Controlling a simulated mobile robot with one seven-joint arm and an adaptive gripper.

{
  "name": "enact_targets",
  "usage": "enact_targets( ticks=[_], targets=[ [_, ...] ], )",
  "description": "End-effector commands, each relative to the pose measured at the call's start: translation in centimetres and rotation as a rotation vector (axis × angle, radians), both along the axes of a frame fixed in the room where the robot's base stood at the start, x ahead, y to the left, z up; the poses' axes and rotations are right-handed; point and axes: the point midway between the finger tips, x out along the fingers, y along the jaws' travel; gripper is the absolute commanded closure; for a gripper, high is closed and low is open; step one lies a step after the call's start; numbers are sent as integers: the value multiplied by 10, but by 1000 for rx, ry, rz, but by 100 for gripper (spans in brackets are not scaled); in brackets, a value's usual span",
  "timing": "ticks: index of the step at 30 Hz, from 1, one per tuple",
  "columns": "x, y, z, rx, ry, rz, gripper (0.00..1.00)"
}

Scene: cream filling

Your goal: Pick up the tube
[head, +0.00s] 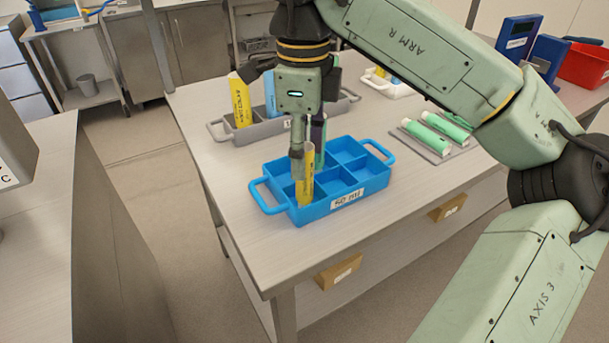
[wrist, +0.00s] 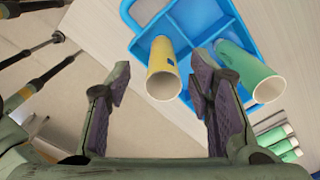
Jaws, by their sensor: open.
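A yellow tube (head: 306,180) stands slightly tilted in a front compartment of the blue divided tray (head: 345,200). It also shows in the wrist view (wrist: 164,68), open end toward the camera, between and just beyond the fingertips. My gripper (head: 307,163) points down over the tray with its fingers around the tube's upper part in the head view. In the wrist view my gripper (wrist: 158,82) is open, with gaps between pads and tube. A green tube (wrist: 248,70) stands in the blue tray to the right of the right finger; my gripper mostly hides it in the head view.
A grey tray (head: 222,131) behind holds a yellow tube (head: 240,100) and a blue tube (head: 270,93). Green tubes (head: 428,135) lie on a grey plate (head: 432,155) at the right. A red bin (head: 583,66) and blue boxes stand farther back. The table's left front is clear.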

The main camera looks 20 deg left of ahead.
Motion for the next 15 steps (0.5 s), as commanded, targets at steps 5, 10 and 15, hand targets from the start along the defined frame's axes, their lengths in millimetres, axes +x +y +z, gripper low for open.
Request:
enact_targets(
  ticks=[5, 10, 15],
  targets=[
    [1, -1, -20, 1, 4, 3, 52],
    [2, -1, -44, 0, 2, 2, 52],
    [2, 0, -51, 1, 1, 1, 52]
  ],
)
